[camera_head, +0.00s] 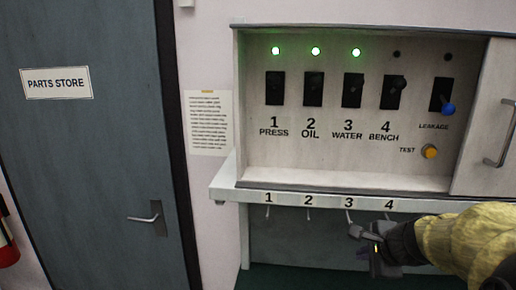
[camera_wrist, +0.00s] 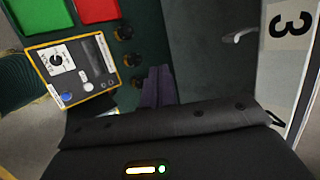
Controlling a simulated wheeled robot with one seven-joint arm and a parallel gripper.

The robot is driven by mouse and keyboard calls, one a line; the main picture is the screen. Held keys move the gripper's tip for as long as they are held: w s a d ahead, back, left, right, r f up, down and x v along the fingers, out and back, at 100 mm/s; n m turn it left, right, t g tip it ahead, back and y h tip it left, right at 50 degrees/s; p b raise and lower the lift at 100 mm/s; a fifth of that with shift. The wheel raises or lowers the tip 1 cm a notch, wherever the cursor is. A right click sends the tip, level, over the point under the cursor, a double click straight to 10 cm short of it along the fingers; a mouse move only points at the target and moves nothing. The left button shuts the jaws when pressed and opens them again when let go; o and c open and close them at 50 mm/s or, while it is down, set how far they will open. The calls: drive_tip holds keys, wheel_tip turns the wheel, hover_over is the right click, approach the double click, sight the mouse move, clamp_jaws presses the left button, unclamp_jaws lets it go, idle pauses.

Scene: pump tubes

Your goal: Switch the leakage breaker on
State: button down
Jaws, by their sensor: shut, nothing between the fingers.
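The leakage breaker (camera_head: 437,96) is a black switch at the right of the wall panel, above the LEAKAGE label. Its blue-tipped lever (camera_head: 448,109) points down, and the lamp above it (camera_head: 448,57) is dark. My gripper (camera_head: 357,232) is below and left of the breaker, just under the panel's ledge near hooks 3 and 4, and touches no breaker. In the wrist view, its purple-grey fingers (camera_wrist: 157,88) are together and empty. The breaker is not in the wrist view.
Breakers 1 (camera_head: 275,88), 2 (camera_head: 313,88) and 3 (camera_head: 352,90) have green lamps; breaker 4 (camera_head: 393,92) has a dark lamp. A yellow TEST button (camera_head: 429,151) sits below. The ledge (camera_head: 232,192) juts out. A cabinet door (camera_head: 490,120) stands at right.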

drive_tip(key=s+a+f+n+g+b, duration=0.1)
drive_tip(key=s+a+f+n+g, duration=0.1)
drive_tip(key=s+a+f+n, duration=0.1)
drive_tip(key=s+a+f+n+g+h+b, duration=0.1)
drive_tip(key=s+a+f+n, duration=0.2)
drive_tip(key=s+f+n, duration=0.2)
drive_tip(key=s+a+f+n+g+b, duration=0.1)
drive_tip(key=s+a+f+n+g, duration=0.1)
drive_tip(key=f+n, duration=0.7)
drive_tip(key=shift+s+a+n+g+h, duration=0.35)
drive_tip(key=shift+s+a+n, duration=0.5)
drive_tip(key=shift+s, duration=0.4)
drive_tip(key=c, duration=2.1)
unclamp_jaws()
drive_tip(key=o, duration=0.7)
drive_tip(key=shift+d, duration=0.1)
